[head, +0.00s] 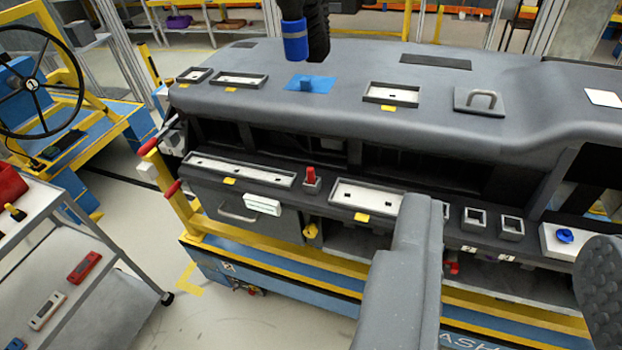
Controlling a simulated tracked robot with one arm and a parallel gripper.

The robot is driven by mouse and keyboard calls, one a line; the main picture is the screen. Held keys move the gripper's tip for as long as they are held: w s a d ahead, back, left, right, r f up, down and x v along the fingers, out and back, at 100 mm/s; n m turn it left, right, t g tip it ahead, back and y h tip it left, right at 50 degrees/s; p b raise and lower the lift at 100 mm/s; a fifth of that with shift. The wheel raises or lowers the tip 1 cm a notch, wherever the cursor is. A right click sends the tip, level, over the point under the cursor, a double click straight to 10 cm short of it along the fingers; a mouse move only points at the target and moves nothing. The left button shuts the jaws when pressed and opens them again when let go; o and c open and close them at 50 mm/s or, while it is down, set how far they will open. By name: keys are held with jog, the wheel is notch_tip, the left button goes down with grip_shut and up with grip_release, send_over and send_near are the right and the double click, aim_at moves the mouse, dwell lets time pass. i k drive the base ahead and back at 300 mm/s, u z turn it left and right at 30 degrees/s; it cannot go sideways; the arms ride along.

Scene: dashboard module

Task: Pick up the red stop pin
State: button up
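A small red pin (311,173) stands upright in a little grey holder on the front ledge of the grey dashboard (330,110), between two long pale trays. It looks like the red stop pin. My gripper (510,222) is in the near right of the view, with a grey finger on the left and a dark textured finger at the right edge. The fingers are wide apart with nothing seen between them. The red pin is farther away and to the left of both fingers. A second small red part (452,268) shows low under the ledge, partly hidden by the left finger.
A yellow and blue frame (270,255) carries the dashboard. A trolley (30,225) with tools and a steering wheel rig (40,85) are at left. The floor (250,320) in front is clear.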

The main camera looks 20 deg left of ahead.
aim_at(310, 170)
jog(key=k, duration=1.3)
jog(key=u, duration=0.5)
jog(key=i, duration=0.75)
jog(key=u, duration=0.5)
jog(key=i, duration=1.2)
jog(key=z, duration=0.45)
